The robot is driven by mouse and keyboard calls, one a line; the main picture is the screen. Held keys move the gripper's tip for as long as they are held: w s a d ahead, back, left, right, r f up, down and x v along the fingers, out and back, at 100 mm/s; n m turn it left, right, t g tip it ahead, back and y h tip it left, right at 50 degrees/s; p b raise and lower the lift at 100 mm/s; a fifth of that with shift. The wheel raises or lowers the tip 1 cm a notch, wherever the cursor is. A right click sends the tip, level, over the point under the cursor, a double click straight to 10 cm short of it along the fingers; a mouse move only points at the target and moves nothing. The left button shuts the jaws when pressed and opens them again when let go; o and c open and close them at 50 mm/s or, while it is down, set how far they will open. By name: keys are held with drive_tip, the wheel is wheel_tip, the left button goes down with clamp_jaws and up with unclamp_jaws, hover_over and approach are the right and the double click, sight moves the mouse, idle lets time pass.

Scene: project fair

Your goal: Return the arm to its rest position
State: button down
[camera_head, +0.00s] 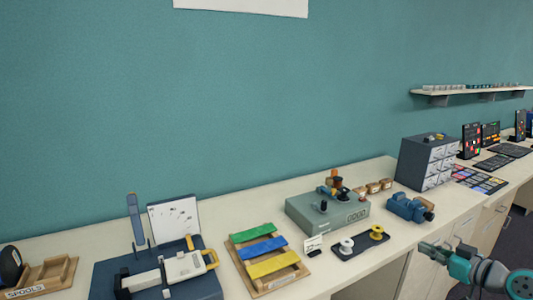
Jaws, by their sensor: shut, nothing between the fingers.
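My gripper (432,251) is at the lower right, at the end of my teal and grey arm (475,268). It is shut and empty. It is in front of the counter's front edge, over the cabinet fronts, and touches nothing that I can see. Most of my arm is cut off by the lower right of the picture.
The long counter (230,205) holds a white-and-grey device (165,275), a rack of coloured strips (265,255), a green-grey box (328,212), a black tray with spools (360,245), a blue device (408,208) and a drawer cabinet (427,162). A shelf (470,92) hangs behind.

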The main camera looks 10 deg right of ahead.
drive_tip(key=s+a+f+m+h, duration=0.35)
drive_tip(key=a+f, duration=0.65)
drive_tip(key=f, duration=0.6)
drive_tip(key=s+a+f+m+h, duration=0.1)
drive_tip(key=s+a+f, duration=0.4)
drive_tip(key=s, duration=0.2)
drive_tip(key=s+a+f+m+h, duration=0.1)
drive_tip(key=s+a+f+m, duration=0.1)
drive_tip(key=s+a+f, duration=0.4)
drive_tip(key=s+a+r, duration=0.1)
drive_tip(key=s+a, duration=0.2)
drive_tip(key=s, duration=0.6)
drive_tip(key=s+a, duration=0.3)
drive_tip(key=s, duration=0.6)
drive_tip(key=s+a+r+n+y, duration=0.1)
drive_tip(key=s+a+r, duration=0.3)
drive_tip(key=s+r, duration=0.6)
drive_tip(key=s+n, duration=0.1)
drive_tip(key=s, duration=0.3)
drive_tip(key=shift+s+r+n, duration=0.15)
drive_tip(key=shift+r+n, duration=0.05)
drive_tip(key=shift+n, duration=0.15)
